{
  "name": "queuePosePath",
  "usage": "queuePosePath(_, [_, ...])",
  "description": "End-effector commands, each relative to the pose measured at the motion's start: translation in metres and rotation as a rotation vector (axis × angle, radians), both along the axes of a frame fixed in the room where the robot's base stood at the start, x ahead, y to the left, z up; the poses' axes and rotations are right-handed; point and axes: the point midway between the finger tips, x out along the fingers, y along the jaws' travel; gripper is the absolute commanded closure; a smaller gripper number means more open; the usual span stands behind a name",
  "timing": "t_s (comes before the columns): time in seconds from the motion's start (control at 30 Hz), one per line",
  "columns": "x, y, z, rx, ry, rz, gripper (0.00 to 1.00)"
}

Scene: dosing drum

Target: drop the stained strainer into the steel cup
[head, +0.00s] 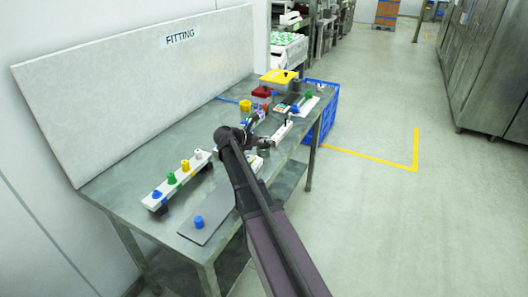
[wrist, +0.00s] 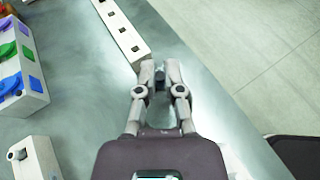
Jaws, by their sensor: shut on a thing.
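My gripper (wrist: 159,78) is shut on a small dark piece (wrist: 159,76) between its fingertips, above the steel table near its edge. The fingers hide most of the piece, so I cannot tell whether it is the stained strainer. In the head view, my gripper (head: 264,143) is small, at the end of my arm over the table's right part. I cannot make out the steel cup for certain in either view.
A white rail with square holes (wrist: 122,30) lies just ahead of my gripper. A white block with coloured pieces (wrist: 20,65) stands left. The table (head: 160,158) also bears a rail with coloured knobs (head: 178,180). A blue crate (head: 325,108) stands beyond it.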

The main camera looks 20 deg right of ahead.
Motion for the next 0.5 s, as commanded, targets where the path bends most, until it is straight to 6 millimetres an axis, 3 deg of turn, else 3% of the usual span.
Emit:
queuePosePath(0.07, [-0.0001,-0.0002,0.0001,0.0,0.0,0.0,1.0])
queuePosePath(0.1, [-0.0001,-0.0003,0.0001,0.0,0.0,0.0,0.87])
queuePosePath(0.23, [-0.0001,-0.0004,0.0002,0.0,0.0,0.0,0.5])
queuePosePath(0.5, [-0.0001,-0.0007,0.0001,0.0,0.0,-0.001,0.5])
